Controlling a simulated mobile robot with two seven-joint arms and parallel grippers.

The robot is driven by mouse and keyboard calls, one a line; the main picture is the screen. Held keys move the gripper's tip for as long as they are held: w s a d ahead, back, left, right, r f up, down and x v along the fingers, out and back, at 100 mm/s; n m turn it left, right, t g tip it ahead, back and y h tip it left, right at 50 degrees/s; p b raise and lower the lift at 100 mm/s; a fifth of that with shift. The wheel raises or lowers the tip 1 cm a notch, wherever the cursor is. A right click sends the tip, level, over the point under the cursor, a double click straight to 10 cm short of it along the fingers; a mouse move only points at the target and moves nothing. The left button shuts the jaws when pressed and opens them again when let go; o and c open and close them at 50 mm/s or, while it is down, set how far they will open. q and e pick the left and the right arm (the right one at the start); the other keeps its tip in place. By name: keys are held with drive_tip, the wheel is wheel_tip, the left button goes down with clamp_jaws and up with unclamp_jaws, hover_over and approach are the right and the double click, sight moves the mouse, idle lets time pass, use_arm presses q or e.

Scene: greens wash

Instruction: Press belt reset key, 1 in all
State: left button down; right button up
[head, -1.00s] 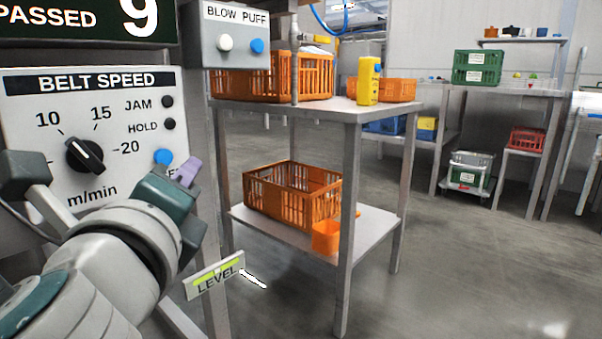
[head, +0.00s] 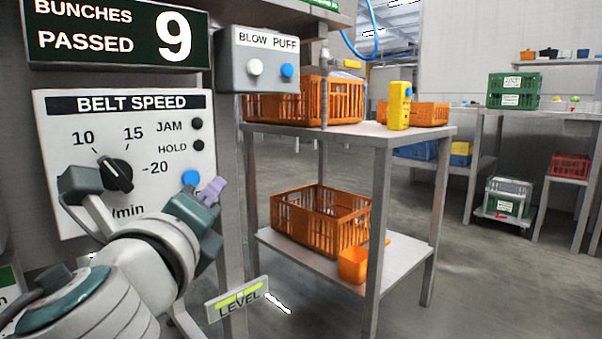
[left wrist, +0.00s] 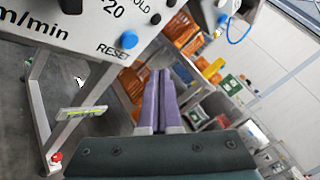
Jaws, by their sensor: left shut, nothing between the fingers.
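The blue reset key (head: 190,177) sits at the lower right of the white belt speed panel (head: 60,215). In the left wrist view the blue key (left wrist: 129,40) shows with the word RESET printed below it. My left gripper (head: 214,187) is in front of the panel's lower right corner, with its purple fingers just right of the key in the picture. In the left wrist view its fingers (left wrist: 160,88) are shut with nothing between them. They point past the panel's right side, apart from the key. My right gripper is not in view.
A grey blow puff box (head: 268,75) with a white and a blue button is mounted above right. A speed knob (head: 117,174) and the dark JAM and HOLD lamps are on the panel. A level plate (head: 237,299) sticks out below. A shelf with orange crates (head: 320,222) stands to the right.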

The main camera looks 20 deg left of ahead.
sight(199, 175)
use_arm(q)
drive_tip(key=shift+w+a, duration=0.3)
drive_tip(key=shift+a, duration=0.35)
drive_tip(key=shift+w+a, duration=0.25)
drive_tip(key=shift+a, duration=0.45)
drive_tip(key=shift+w+a, duration=0.3)
drive_tip(key=shift+a, duration=0.35)
drive_tip(key=shift+a, duration=0.15)
idle(0.4)
drive_tip(key=shift+w+a, duration=0.15)
drive_tip(key=shift+a, duration=0.1)
drive_tip(key=shift+w+a, duration=0.15)
drive_tip(key=shift+a, duration=0.3)
idle(0.8)
drive_tip(key=shift+d, duration=0.15)
drive_tip(key=shift+s+d+p, duration=0.3)
drive_tip(key=shift+d, duration=0.35)
drive_tip(key=shift+s+d, duration=0.3)
drive_tip(key=shift+d, duration=0.5)
drive_tip(key=shift+s+d, duration=0.35)
drive_tip(key=shift+d, duration=0.4)
drive_tip(key=shift+s+d, duration=0.3)
drive_tip(key=shift+d, duration=0.5)
drive_tip(key=shift+r, duration=0.15)
